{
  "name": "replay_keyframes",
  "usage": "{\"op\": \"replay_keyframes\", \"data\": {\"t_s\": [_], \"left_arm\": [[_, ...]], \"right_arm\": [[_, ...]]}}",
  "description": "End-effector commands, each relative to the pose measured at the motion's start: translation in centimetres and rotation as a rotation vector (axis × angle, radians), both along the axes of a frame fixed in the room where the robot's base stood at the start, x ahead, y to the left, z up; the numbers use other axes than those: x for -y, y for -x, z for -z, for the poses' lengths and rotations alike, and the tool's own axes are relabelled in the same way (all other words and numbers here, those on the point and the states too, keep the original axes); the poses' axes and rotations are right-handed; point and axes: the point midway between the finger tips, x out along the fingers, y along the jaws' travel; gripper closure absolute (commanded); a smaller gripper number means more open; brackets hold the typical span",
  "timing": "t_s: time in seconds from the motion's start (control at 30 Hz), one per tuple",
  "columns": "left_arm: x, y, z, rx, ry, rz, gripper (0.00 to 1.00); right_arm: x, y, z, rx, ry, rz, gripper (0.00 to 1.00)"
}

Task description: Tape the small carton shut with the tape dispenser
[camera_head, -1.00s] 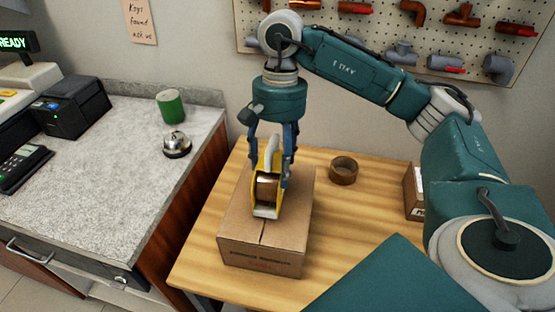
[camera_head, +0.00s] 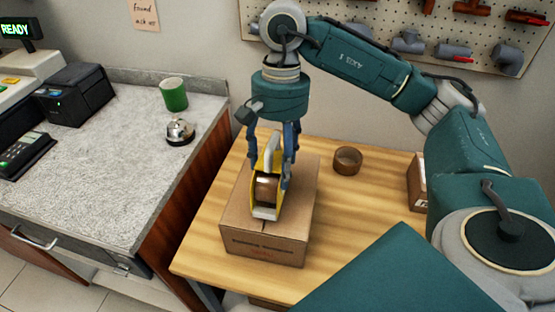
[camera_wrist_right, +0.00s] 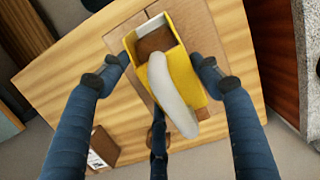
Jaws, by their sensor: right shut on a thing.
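The small carton (camera_head: 262,247) stands on the wooden table, its top flaps meeting at a centre seam. The yellow tape dispenser (camera_head: 263,211), with a brown tape roll and a pale grey handle, is over the carton's top along the seam. My right gripper (camera_head: 272,178) is shut on the dispenser from above. I cannot tell whether the dispenser touches the carton or whether tape lies on the seam. My left gripper is not in view.
A loose brown tape roll (camera_head: 347,160) lies on the wooden table (camera_head: 205,250) behind the carton. Another box (camera_head: 416,185) is at the table's right edge. The grey counter (camera_head: 100,190) at left holds a bell (camera_head: 180,132), a green cup (camera_head: 173,94) and a card terminal (camera_head: 24,153).

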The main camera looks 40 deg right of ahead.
Motion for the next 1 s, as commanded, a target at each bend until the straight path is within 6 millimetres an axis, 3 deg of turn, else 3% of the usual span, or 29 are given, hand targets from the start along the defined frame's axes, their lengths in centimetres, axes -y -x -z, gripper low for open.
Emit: {"op": "replay_keyframes", "data": {"t_s": [0.5,1.0], "left_arm": [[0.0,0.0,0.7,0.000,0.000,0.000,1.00],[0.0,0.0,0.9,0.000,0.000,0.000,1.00]], "right_arm": [[-2.3,2.1,0.0,0.000,0.000,-0.003,0.78],[-2.9,2.6,0.1,0.000,0.000,-0.003,0.78]]}}
